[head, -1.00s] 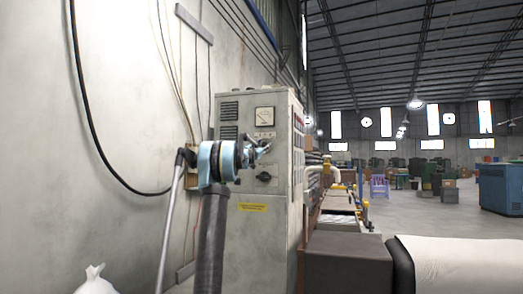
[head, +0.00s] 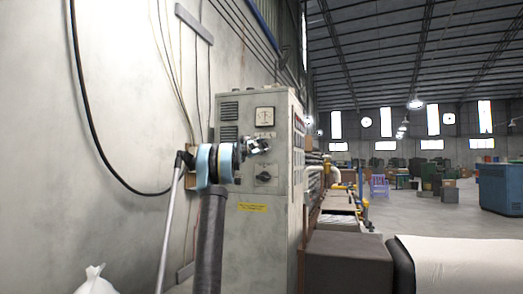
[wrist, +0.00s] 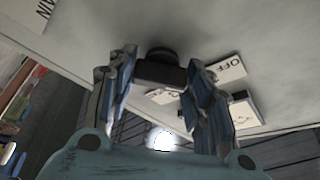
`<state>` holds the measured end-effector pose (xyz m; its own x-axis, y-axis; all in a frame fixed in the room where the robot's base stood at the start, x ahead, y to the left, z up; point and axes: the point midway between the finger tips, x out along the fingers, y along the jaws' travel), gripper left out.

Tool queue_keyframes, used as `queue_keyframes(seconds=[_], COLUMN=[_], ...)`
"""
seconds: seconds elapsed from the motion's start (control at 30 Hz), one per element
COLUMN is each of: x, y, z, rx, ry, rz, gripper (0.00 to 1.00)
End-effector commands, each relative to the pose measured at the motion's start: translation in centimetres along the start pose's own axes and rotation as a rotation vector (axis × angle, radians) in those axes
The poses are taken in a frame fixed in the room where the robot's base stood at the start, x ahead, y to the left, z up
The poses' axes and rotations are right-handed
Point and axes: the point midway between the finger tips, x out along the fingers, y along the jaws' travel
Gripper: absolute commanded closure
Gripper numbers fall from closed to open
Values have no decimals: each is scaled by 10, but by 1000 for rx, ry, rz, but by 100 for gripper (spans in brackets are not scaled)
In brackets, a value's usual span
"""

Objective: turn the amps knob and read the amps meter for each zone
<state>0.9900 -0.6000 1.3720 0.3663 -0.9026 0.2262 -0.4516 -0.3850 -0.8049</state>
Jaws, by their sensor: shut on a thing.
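A grey control cabinet (head: 252,225) stands against the wall, with a square white-faced meter (head: 264,115) near its top. The meter's scale and reading are too small to make out. My gripper (head: 260,146) is at the cabinet front, below the meter. In the wrist view, my gripper (wrist: 160,90) has its two fingers on either side of a black knob (wrist: 161,67) and is shut on it. The knob is hidden behind the gripper in the head view. An OFF label (wrist: 228,69) lies to the right of the knob.
A dark rotary switch (head: 263,176) sits lower on the cabinet, above a yellow label (head: 252,207). A brown box (head: 348,260) and a white roll (head: 460,262) stand to the right. The concrete wall is close on the left.

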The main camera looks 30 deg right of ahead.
Motion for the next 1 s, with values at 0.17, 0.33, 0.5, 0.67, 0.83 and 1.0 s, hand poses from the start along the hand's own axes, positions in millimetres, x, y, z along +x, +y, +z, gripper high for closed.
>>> queue_keyframes(seconds=[0.17,0.33,0.5,0.67,0.83,1.0], x=[-1,-1,-1,-1,0,-2], y=[0,0,0,0,0,0], z=[1,1,1,1,1,0], rx=[23,26,25,24,23,23], ry=[-1,-1,-1,-1,0,0], rz=[9,10,10,10,10,9], gripper=[77,78,78,33,33,33])
